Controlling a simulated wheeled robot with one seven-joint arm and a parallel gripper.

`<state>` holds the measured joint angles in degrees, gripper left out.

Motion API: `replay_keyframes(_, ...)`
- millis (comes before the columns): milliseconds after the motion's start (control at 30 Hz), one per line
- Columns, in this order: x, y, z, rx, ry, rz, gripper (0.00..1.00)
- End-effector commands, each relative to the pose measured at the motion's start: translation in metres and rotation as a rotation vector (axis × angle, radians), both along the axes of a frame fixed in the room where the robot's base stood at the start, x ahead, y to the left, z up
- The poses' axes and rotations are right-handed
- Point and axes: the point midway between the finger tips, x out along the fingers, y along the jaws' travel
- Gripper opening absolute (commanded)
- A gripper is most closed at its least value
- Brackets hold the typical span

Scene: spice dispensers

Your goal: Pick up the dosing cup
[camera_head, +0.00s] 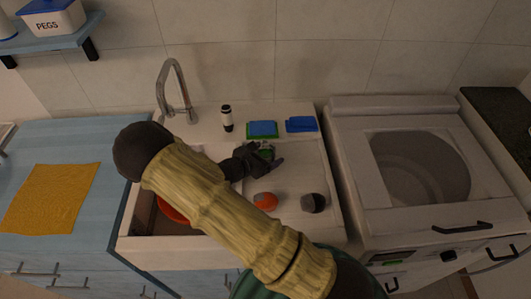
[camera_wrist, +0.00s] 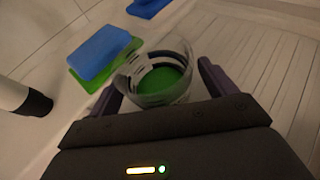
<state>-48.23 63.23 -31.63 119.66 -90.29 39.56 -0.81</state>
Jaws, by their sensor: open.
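The dosing cup (camera_wrist: 165,84) is a clear, round cup that shows green inside. In the wrist view it lies between the two dark fingers of my gripper (camera_wrist: 162,74). The fingers are apart, one on each side of the cup, and I cannot tell whether either touches it. In the head view my gripper (camera_head: 273,156) is over the ribbed drainboard of the sink, and a green bit of the cup (camera_head: 265,153) shows between the fingers. The rest of the cup is hidden there.
A blue-and-green sponge (camera_head: 262,129), a blue sponge (camera_head: 301,124) and a white bottle with black ends (camera_head: 227,118) are on the back ledge. An orange object (camera_head: 265,200) and a dark grey one (camera_head: 313,203) are on the drainboard (camera_head: 290,172). A faucet (camera_head: 175,90) stands behind the basin.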

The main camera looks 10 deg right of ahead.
Motion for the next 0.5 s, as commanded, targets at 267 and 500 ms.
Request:
replay_keyframes(267, -0.0002, 0.0002, 0.0001, 0.0, 0.0, 0.0, 0.84)
replay_keyframes(500, -0.0003, 0.0003, 0.0002, 0.0, 0.0, 0.0, 0.56)
